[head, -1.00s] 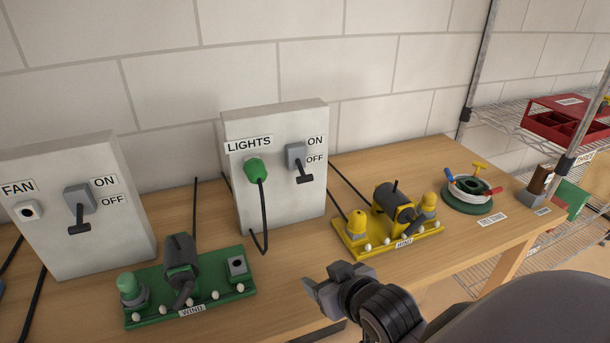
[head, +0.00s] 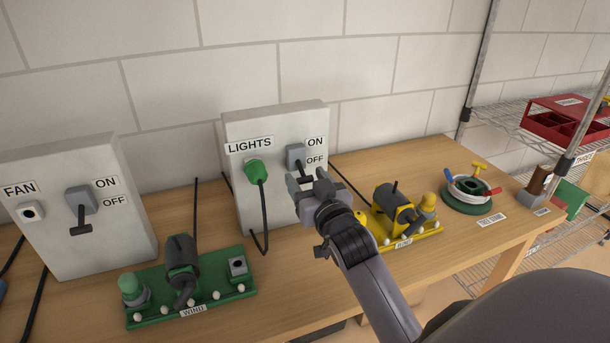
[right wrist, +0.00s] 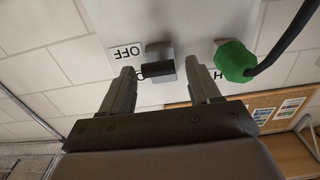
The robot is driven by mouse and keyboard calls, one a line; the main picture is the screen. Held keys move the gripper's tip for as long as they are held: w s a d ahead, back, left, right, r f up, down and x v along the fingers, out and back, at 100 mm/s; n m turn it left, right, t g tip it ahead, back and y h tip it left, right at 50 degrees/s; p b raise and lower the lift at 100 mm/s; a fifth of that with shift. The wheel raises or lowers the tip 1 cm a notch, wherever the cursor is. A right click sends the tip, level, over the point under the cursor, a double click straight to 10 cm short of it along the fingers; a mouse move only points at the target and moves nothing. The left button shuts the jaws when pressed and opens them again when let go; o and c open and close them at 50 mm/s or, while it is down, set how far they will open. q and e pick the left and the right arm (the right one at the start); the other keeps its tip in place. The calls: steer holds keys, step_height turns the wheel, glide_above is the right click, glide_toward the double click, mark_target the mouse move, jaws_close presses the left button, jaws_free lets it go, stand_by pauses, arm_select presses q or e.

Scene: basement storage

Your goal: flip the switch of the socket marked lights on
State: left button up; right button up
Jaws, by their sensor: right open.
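The lights panel (head: 285,117) is a pale box marked LIGHTS, with a green plug (head: 256,171) in its socket. Its grey switch (head: 295,153) sits beside the ON and OFF labels. Before my gripper came in front, its dark lever pointed down toward OFF; now the lever is mostly hidden in the head view. My right gripper (head: 307,179) is open and empty, just below and in front of the switch. In the right wrist view, turned upside down, the switch (right wrist: 159,51) shows between the open fingers (right wrist: 160,78). I cannot tell whether they touch it. My left gripper is not in view.
The fan panel (head: 60,160) with a similar switch stands left. A green plug board (head: 160,310) lies in front; a yellow one (head: 425,232) is partly behind my right arm. A wire reel (head: 470,205) and a wire shelf (head: 500,115) are at right.

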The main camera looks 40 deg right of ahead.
steer(key=shift+x, duration=0.8)
steer(key=c, duration=1)
